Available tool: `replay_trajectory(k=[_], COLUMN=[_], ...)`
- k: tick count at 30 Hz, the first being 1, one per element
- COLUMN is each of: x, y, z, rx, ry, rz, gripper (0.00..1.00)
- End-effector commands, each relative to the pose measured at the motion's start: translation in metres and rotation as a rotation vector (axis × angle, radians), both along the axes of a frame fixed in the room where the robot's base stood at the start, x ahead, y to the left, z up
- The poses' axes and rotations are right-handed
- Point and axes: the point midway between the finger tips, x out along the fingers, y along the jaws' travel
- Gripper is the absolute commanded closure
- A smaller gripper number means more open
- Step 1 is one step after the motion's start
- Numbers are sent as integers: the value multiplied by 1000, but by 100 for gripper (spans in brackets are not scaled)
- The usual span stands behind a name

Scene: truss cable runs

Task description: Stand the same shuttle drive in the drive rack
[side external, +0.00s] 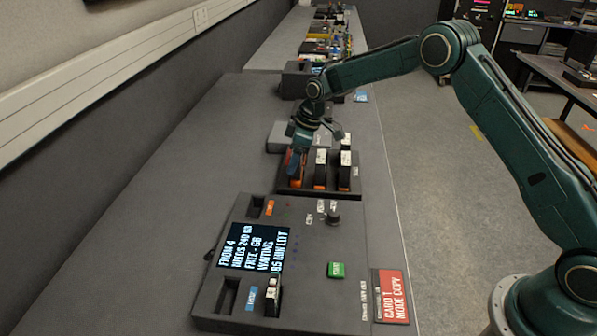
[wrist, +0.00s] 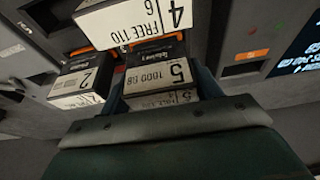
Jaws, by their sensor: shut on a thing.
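My gripper (side external: 297,158) is at the left end of the drive rack (side external: 290,190), low over it. It is shut on the shuttle drive, a dark block whose white end label reads 5 and 1000 GB (wrist: 160,77) in the wrist view. In the side view the fingers mostly hide this drive. I cannot tell whether its foot touches the rack floor. Two more dark drives with white labels, a middle one (side external: 320,172) and a right one (side external: 345,170), stand upright in the rack. The wrist view shows drives labelled 4 (wrist: 135,22) and 2 (wrist: 80,88).
A grey copy station (side external: 310,265) with a lit display (side external: 252,248) and green button (side external: 337,270) lies in front of the rack. A drive (side external: 272,297) stands in its front bay. Its rear bay (side external: 257,206) looks empty. A red card (side external: 392,296) lies beside it. The bench's left is clear.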

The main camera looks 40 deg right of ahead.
Motion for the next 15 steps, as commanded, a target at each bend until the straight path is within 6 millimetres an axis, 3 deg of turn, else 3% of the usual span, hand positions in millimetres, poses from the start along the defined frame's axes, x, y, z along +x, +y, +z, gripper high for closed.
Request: replay_trajectory(k=[15], x=[0], y=[0], z=[-4], rx=[1], ry=[-2], rz=[0], gripper=[74])
